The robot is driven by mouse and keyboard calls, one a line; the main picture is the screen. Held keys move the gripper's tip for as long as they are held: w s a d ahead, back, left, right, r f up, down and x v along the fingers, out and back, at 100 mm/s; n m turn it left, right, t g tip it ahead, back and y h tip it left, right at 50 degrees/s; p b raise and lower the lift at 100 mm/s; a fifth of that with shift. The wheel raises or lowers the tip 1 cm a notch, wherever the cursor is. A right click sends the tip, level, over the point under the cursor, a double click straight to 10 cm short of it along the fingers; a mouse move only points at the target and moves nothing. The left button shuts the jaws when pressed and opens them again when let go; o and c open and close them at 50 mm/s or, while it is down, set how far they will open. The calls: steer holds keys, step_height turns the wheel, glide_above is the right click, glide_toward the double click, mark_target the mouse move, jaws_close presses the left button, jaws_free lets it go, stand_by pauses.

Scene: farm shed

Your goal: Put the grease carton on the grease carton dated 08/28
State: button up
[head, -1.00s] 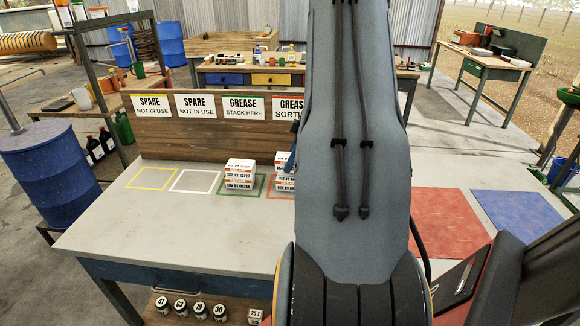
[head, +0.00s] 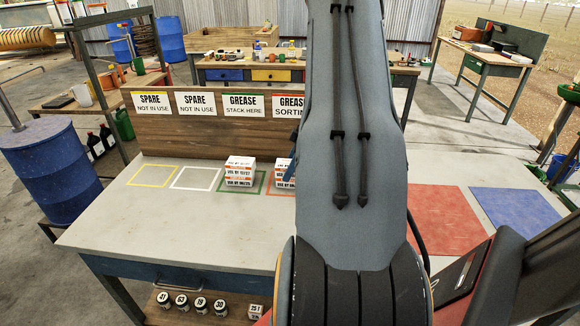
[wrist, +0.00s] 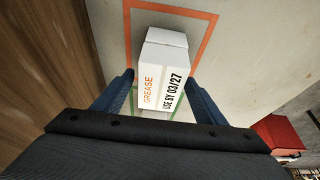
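In the wrist view a white grease carton (wrist: 163,72) marked USE BY 03/27 lies between the two dark blue fingers of my gripper (wrist: 160,76). The fingers stand apart, with a narrow gap visible on the left; I see no clear grip. The carton is within the orange-red outline (wrist: 211,30). In the head view a stack of cartons (head: 284,174) shows in that outline, partly hidden by my arm. Another stack of grease cartons (head: 240,173) stands in the green outline (head: 261,183) to its left. Its small date labels are hard to read.
The table (head: 180,225) has empty yellow (head: 153,165) and white (head: 216,180) outlines at left and clear room in front. A wooden backboard (head: 175,143) with signs rises behind. Jars (head: 200,305) stand on the shelf below. A blue barrel (head: 50,170) stands at left.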

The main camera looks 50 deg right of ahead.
steer(key=shift+r, duration=0.1)
steer(key=shift+d+r, duration=0.1)
steer(key=shift+r, duration=0.1)
steer(key=b+v, duration=0.4)
steer(key=v, duration=0.7)
steer(key=shift+r, duration=0.35)
steer(key=a+f+m+g+h, duration=0.2)
steer(key=a+m, duration=0.3)
steer(key=a, duration=2.8)
steer(key=s+a+f+m, duration=0.1)
steer(key=s+a+m, duration=0.1)
steer(key=s+a, duration=0.6)
steer(key=a, duration=0.3)
steer(key=shift+s+m+h, duration=0.3)
steer(key=shift+m+h, duration=0.1)
steer(key=shift+f+b, duration=0.5)
steer(key=shift+b, duration=0.15)
